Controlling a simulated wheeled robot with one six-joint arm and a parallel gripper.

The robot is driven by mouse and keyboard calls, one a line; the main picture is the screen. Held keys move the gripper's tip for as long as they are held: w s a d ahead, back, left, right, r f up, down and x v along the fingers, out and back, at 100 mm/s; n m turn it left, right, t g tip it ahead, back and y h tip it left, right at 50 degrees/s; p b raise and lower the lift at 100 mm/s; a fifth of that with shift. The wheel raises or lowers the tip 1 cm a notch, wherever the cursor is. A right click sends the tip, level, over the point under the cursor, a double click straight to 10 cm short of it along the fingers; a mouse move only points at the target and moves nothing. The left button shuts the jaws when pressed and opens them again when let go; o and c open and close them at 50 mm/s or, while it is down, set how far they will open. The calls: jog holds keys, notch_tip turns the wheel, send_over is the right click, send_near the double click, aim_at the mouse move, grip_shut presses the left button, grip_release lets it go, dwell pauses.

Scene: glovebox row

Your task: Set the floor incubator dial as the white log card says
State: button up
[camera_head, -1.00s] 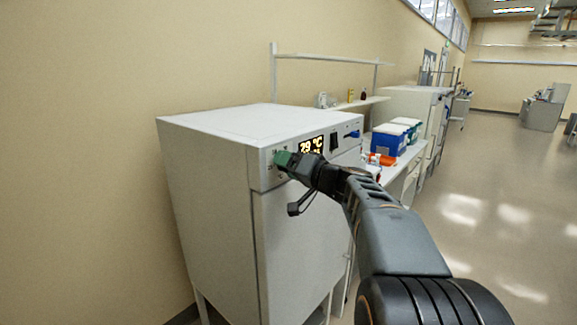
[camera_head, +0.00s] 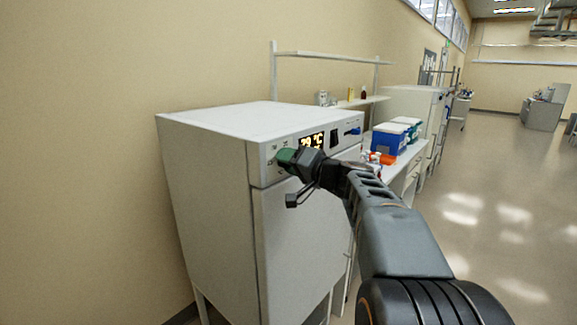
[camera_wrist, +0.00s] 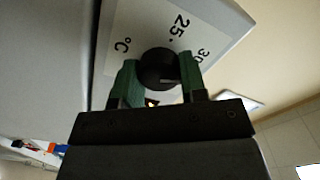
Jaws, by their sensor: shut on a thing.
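The floor incubator (camera_head: 215,190) is a white cabinet on legs against the wall. Its control panel has a lit display (camera_head: 311,142) that appears to read 29 °C, partly covered by my gripper. My gripper (camera_head: 286,157) is at the panel's left end, with its green fingers hiding the dial in the head view. In the wrist view the black round dial (camera_wrist: 159,70) sits between the two green fingers, and my gripper (camera_wrist: 159,66) is shut on it. Printed marks 25, 30 and °C show around the dial. I see no white log card.
A bench right of the incubator holds a blue box (camera_head: 388,139) with a white lid, and orange items (camera_head: 381,158). A shelf (camera_head: 330,57) with small bottles is on the wall behind. The floor (camera_head: 490,190) at right is clear.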

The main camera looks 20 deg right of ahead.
jog(key=m+b, duration=0.2)
jog(key=m, duration=0.2)
jog(key=shift+f+m, duration=0.15)
jog(key=shift+m, duration=0.15)
jog(key=m, duration=0.5)
jog(key=shift+m, duration=0.4)
jog(key=o, duration=0.9)
jog(key=shift+o, duration=0.2)
jog(key=shift+s+b, duration=0.1)
jog(key=shift+b, duration=0.2)
jog(key=b+v, duration=0.2)
jog(key=v, duration=1.1)
jog(key=shift+s+d, duration=0.2)
jog(key=shift+s, duration=0.1)
